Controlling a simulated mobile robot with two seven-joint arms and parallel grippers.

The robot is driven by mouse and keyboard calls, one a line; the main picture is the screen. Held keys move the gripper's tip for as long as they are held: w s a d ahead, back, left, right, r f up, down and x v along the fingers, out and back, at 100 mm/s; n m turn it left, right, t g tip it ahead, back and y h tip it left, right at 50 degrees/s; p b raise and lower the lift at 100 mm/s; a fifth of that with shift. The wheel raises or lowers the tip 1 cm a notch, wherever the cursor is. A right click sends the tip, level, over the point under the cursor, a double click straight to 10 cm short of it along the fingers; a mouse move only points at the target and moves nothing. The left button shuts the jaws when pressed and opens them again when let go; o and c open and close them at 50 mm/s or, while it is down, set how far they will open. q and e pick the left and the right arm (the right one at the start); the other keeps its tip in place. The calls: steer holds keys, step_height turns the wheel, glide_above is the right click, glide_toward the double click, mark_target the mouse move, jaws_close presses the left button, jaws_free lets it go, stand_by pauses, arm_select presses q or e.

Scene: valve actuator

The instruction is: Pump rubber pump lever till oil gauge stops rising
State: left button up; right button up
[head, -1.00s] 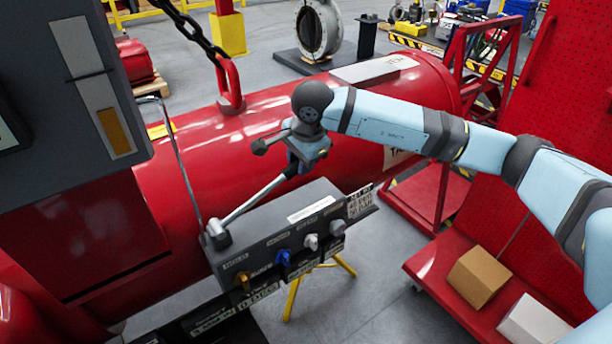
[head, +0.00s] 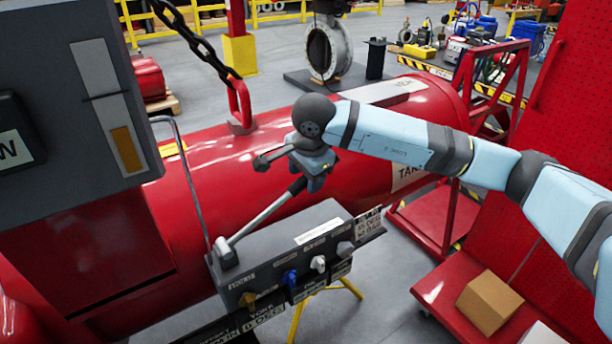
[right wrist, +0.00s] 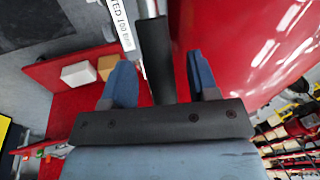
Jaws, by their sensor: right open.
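The pump lever (head: 262,216) is a silver rod with a black rubber grip (head: 297,186). It slants up to the right from the grey pump box (head: 290,255). My right gripper (head: 318,178) is at the upper end of the lever. In the right wrist view the black grip (right wrist: 154,60) stands between my open right gripper's (right wrist: 161,82) two blue fingers, with gaps on both sides. The oil gauge (head: 105,90) is a pale upright strip on the grey panel at the left, with an orange bar in its lower part. My left gripper is not in view.
A large red tank (head: 370,125) lies behind the lever. A thin grey bent rod (head: 187,180) rises left of the lever. Coloured knobs, one of them blue (head: 290,277), line the box's front. A red cart (head: 450,290) with a cardboard box (head: 488,303) stands at the right.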

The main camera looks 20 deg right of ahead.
steer(key=b+v, duration=0.2)
steer(key=v, duration=1.1)
steer(key=shift+r, duration=0.25)
steer(key=shift+a, duration=0.1)
